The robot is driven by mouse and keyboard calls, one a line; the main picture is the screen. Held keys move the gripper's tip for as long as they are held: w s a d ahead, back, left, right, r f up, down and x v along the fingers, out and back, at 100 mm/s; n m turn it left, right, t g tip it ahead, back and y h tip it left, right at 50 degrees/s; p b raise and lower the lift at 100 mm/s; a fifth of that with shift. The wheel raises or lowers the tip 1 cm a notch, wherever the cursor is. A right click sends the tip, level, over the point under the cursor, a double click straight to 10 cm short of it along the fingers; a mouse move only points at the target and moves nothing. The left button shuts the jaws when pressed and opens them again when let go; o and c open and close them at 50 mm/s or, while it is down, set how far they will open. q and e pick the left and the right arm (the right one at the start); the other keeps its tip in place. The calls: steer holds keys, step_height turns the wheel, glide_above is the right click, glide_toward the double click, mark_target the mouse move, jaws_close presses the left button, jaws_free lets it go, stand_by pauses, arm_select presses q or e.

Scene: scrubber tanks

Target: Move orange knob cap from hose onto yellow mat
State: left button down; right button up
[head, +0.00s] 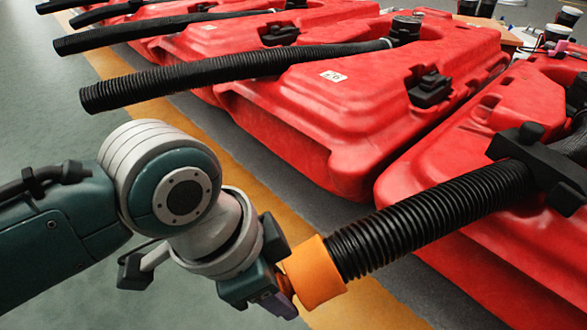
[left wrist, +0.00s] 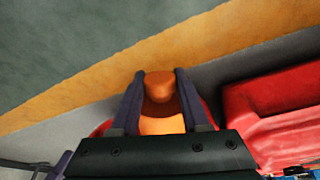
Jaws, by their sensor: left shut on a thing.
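The orange knob cap (head: 314,272) is at the open end of a black corrugated hose (head: 435,220) in the head view and touches it. My left gripper (head: 284,280) is at the cap's left side and is shut on it. In the left wrist view, the cap (left wrist: 160,88) sits between the two dark fingers of my left gripper (left wrist: 160,76). The fingers hide part of the cap. A yellow strip (head: 365,306) runs along the floor below; I cannot tell whether it is the yellow mat. My right gripper is not in view.
Several red tanks (head: 370,105) stand in a row to the right, with black hoses (head: 220,65) reaching out to the left above the floor. A black clamp (head: 545,165) is on the near hose. The grey-green floor (head: 50,130) at the left is clear.

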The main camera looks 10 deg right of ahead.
arm_select(q)
steer(key=shift+s+a+f, duration=0.1)
steer(key=shift+a+f, duration=0.1)
steer(key=shift+a, duration=0.2)
steer(key=shift+s+a+f+p, duration=0.15)
steer(key=shift+a+f+p, duration=0.1)
steer(key=shift+a+p, duration=0.25)
steer(key=shift+s+a+f, duration=0.1)
steer(key=shift+a+f, duration=0.05)
steer(key=shift+a, duration=0.25)
steer(key=a+r+p, duration=0.3)
steer(key=r+p, duration=0.2)
steer(key=p, duration=0.2)
steer(key=shift+s+r, duration=0.15)
steer(key=shift+s, duration=0.3)
